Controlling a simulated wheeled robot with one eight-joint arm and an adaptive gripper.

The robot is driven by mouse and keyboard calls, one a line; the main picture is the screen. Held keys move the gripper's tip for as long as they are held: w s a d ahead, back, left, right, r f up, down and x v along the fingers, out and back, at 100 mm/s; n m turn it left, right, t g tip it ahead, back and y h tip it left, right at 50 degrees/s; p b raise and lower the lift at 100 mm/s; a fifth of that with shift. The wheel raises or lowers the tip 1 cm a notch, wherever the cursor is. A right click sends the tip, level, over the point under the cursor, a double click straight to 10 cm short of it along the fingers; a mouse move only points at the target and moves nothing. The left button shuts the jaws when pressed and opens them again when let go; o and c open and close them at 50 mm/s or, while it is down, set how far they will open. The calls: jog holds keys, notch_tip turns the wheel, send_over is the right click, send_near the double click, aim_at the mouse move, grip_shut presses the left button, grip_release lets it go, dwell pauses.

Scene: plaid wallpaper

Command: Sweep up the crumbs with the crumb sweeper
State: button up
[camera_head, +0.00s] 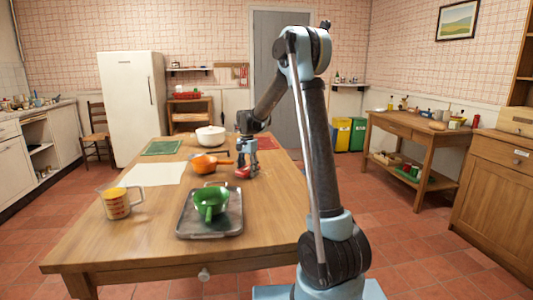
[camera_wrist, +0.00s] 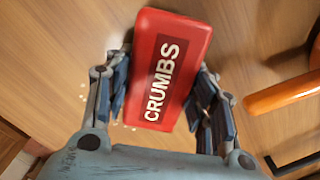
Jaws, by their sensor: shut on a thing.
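The crumb sweeper (camera_wrist: 163,72) is a red block with the white word CRUMBS on top. In the wrist view my gripper (camera_wrist: 161,95) has a finger on each side of it and is shut on it. In the head view the sweeper (camera_head: 243,172) shows as a small red shape under my gripper (camera_head: 246,164), at the tabletop. A few pale crumbs (camera_wrist: 82,97) lie on the wooden table just left of the sweeper in the wrist view. Whether the sweeper touches the wood is hard to tell. The crumbs are too small to make out in the head view.
An orange pan (camera_head: 204,164) is close to the left of my gripper; its handle (camera_wrist: 283,95) shows in the wrist view. A white pot (camera_head: 210,136) stands behind. A metal tray (camera_head: 233,227) with a green colander (camera_head: 210,201) is nearer. The table's right edge is close.

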jog(key=shift+d+r, duration=0.1)
jog(key=shift+r, duration=3.9)
